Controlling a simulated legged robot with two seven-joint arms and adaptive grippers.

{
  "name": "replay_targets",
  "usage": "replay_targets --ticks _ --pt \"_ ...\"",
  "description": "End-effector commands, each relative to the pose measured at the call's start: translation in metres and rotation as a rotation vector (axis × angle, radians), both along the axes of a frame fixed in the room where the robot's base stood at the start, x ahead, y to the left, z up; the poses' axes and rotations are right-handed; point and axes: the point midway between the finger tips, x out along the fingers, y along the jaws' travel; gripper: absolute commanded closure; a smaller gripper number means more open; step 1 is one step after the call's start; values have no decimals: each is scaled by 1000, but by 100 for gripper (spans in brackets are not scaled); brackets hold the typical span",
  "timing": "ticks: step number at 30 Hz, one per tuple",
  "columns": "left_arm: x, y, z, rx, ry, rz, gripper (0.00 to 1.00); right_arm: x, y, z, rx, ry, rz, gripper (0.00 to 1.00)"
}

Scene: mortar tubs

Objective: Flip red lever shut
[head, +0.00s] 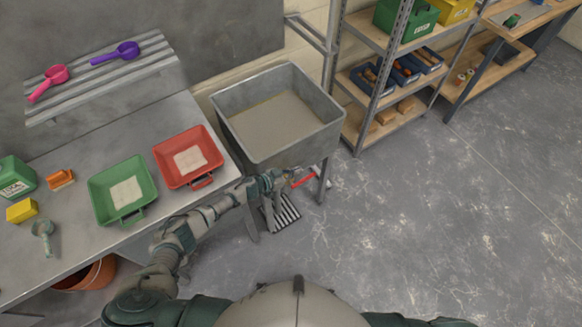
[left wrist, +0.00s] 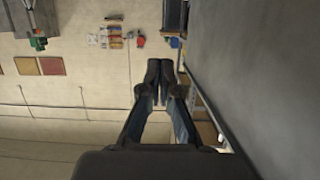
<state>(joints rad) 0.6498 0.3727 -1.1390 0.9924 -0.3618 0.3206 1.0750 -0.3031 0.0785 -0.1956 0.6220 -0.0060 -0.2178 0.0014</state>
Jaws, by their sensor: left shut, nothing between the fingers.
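The red lever (head: 303,181) shows in the head view just below the front right of the grey metal tub (head: 240,140), sticking out from a metal fitting near the tub's leg. My left gripper (head: 287,176) reaches in from the left, below the tub's front edge, at the lever's left end. I cannot tell whether it touches the lever. In the left wrist view my left gripper (left wrist: 160,68) has its fingers together with nothing between them. The lever cannot be made out in that view. My right gripper is not in view.
A grey counter holds a red tray (head: 213,152) and a green tray (head: 92,193) left of the tub. A metal shelf (head: 352,120) with bins stands right of the tub. A slatted grate (head: 287,214) lies below the tub. The floor to the right is clear.

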Motion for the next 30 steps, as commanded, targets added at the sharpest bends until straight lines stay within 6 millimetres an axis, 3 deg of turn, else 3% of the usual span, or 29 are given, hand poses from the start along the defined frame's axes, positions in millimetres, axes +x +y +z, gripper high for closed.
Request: replay_targets --ticks 7,25,28,30 --pt "-12 15 17 2 0 0 100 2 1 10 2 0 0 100" --pt "-13 16 18 2 1 0 100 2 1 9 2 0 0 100" --pt "-15 19 9 4 8 22 100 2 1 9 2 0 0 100" --pt "-19 27 -11 14 23 77 100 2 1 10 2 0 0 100"
